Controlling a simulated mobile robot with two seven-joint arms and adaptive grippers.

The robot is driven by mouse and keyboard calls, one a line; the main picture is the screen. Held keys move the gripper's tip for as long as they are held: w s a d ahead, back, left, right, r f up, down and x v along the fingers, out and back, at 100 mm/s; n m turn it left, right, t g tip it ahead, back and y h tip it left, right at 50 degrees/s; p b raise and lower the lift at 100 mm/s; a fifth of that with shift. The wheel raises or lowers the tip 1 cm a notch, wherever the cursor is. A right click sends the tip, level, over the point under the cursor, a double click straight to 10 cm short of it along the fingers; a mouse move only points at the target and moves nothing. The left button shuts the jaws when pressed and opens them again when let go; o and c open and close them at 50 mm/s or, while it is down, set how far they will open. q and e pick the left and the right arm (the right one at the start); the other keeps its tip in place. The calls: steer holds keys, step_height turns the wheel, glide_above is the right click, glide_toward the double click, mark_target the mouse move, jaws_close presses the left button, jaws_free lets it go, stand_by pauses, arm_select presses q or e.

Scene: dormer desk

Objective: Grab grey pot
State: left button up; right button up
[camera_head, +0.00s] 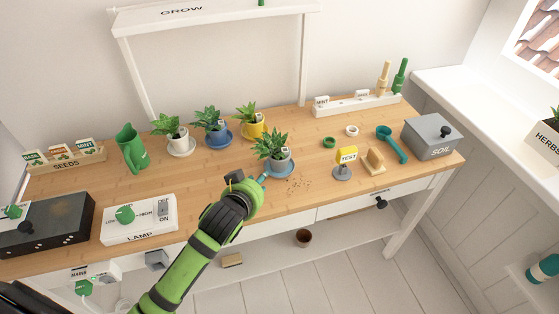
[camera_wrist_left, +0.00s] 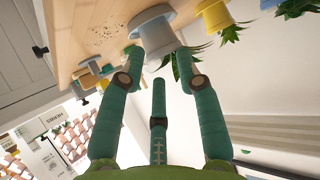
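The grey pot (camera_head: 281,164) holds a spiky green plant (camera_head: 271,146) and stands upright on a blue saucer (camera_head: 283,174) near the desk's front middle. It also shows in the left wrist view, upside down, as a grey pot (camera_wrist_left: 158,37) with its saucer (camera_wrist_left: 150,15) above it. My left gripper (camera_head: 254,180) is just left of and in front of the pot. In the wrist view its green fingers (camera_wrist_left: 159,62) are spread, with the pot beyond and between their tips. I cannot tell whether any finger touches it. My right gripper is in neither view.
A white pot (camera_head: 177,142), a blue pot (camera_head: 217,135) and a yellow pot (camera_head: 254,130) stand behind to the left. The lamp switch box (camera_head: 139,219) is at the front left. Crumbs of soil lie beside the saucer.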

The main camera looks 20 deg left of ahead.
mark_target(273, 161)
arm_select(q)
steer(key=shift+w+r+t+p, duration=0.2)
steer(key=shift+w+t, duration=0.15)
steer(key=shift+w, duration=1.65)
steer(key=shift+w+r+t+p, duration=0.15)
steer(key=shift+w+t, duration=0.25)
steer(key=shift+w, duration=1.55)
steer(key=shift+w+r+t+p, duration=0.1)
steer(key=shift+w+r+t, duration=0.2)
steer(key=shift+w, duration=1.7)
steer(key=shift+s, duration=0.1)
jaws_close()
